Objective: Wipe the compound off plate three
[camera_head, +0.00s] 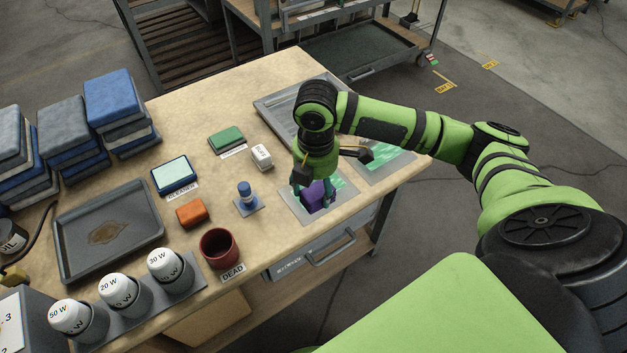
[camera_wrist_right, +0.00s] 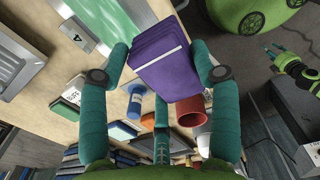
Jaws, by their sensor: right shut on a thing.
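My right gripper (camera_head: 314,188) is shut on a purple folded cloth (camera_head: 318,197), which also shows between the teal fingers in the right wrist view (camera_wrist_right: 162,62). The gripper points down over the nearer grey plate (camera_head: 292,205), where green compound (camera_head: 342,184) shows beside the cloth. Whether the cloth touches this plate I cannot tell. A farther plate with green compound (camera_head: 391,165) lies to its right; a tag (camera_wrist_right: 76,34) reading 4 is next to a green-covered plate in the wrist view. What may be my left gripper (camera_wrist_right: 274,50) is small at the right of the wrist view.
A grey metal tray (camera_head: 268,110) lies behind my gripper. A blue peg on a base (camera_head: 246,198), a white block (camera_head: 262,156), a green block (camera_head: 226,138), an orange block (camera_head: 191,213) and a red cup (camera_head: 217,248) stand to the left. The bench's right edge is close.

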